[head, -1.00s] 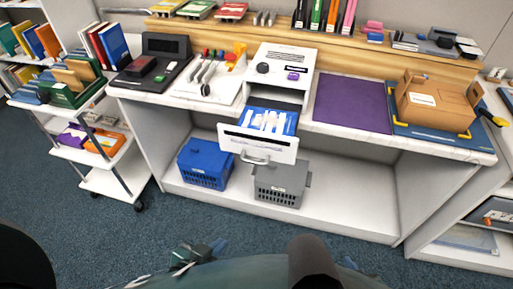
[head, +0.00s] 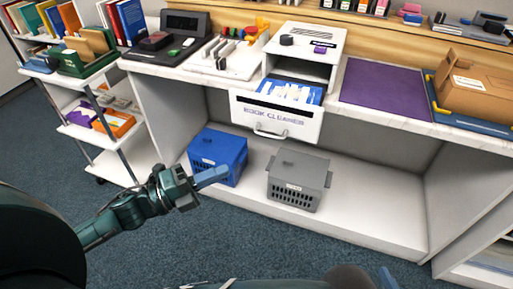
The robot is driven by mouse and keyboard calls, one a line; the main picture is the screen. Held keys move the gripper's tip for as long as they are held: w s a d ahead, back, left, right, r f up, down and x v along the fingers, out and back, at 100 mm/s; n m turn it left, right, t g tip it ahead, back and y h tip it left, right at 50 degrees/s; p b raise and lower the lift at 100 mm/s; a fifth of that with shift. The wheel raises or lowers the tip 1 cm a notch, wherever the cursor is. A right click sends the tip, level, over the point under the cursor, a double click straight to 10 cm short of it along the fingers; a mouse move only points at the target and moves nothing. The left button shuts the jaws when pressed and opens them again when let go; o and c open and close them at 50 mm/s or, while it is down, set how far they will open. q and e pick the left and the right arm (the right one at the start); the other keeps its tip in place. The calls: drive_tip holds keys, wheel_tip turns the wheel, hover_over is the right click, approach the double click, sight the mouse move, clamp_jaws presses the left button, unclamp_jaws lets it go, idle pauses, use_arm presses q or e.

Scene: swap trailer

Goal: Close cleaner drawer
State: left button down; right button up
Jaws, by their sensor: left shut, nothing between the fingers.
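The cleaner drawer (head: 276,118) is a white-fronted drawer labelled "BOOK CLEANER" with a grey handle (head: 270,134). It is pulled out from the white cleaner unit (head: 303,50) on the counter, and its blue inside with white strips shows from above. My left gripper (head: 222,172) is shut and empty, in front of the blue basket in the picture, below and to the left of the drawer front and apart from it. My right gripper is not clearly visible; only dark arm parts show at the bottom edge.
A blue basket (head: 215,150) and a grey basket (head: 298,182) stand on the low shelf under the drawer. A purple mat (head: 385,92) lies on the counter to the right. A book cart (head: 120,165) stands at the left. The carpet (head: 190,240) in front is clear.

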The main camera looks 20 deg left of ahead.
use_arm(q)
drive_tip(key=w+d+r, duration=0.1)
drive_tip(key=w+d, duration=0.4)
drive_tip(key=w, duration=0.4)
drive_tip(key=shift+d+r, duration=0.25)
use_arm(e)
drive_tip(key=shift+a+f, duration=0.1)
drive_tip(key=shift+f, duration=0.15)
use_arm(q)
drive_tip(key=shift+w, duration=0.15)
